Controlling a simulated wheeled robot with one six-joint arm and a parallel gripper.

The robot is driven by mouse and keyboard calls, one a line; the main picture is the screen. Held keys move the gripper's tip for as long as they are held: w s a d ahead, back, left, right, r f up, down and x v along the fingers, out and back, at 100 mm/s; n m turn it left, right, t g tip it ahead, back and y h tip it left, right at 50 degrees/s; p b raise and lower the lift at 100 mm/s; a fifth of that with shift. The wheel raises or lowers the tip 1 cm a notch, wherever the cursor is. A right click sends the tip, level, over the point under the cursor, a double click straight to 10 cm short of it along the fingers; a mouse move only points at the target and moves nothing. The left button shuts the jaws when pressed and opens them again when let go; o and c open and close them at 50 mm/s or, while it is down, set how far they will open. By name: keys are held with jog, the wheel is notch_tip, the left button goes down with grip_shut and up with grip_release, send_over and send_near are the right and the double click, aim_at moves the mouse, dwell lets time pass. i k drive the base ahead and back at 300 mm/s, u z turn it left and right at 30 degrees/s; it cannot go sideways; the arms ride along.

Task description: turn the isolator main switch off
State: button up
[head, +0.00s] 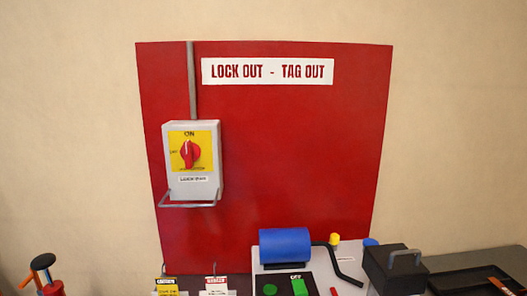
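The isolator main switch is a grey box (194,184) on the left part of the red board. Its red rotary knob (190,154) sits on a yellow plate (207,140). The knob's long grip stands upright, in line with the word ON above it. A small marking at the left of the plate is too small to read surely. A label and a grey bar loop (188,205) are at the bottom of the box. My gripper is not in view.
The red board (300,160) reads LOCK OUT - TAG OUT. Below stand a blue cylinder (286,244), a black crank (346,272), a dark block with a grey handle (393,270), hanging tags (216,285) and a dark tray (480,281). Space before the switch looks clear.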

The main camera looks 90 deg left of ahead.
aim_at(190, 152)
jog(key=z, duration=0.05)
jog(key=k, duration=1)
jog(key=u, duration=1)
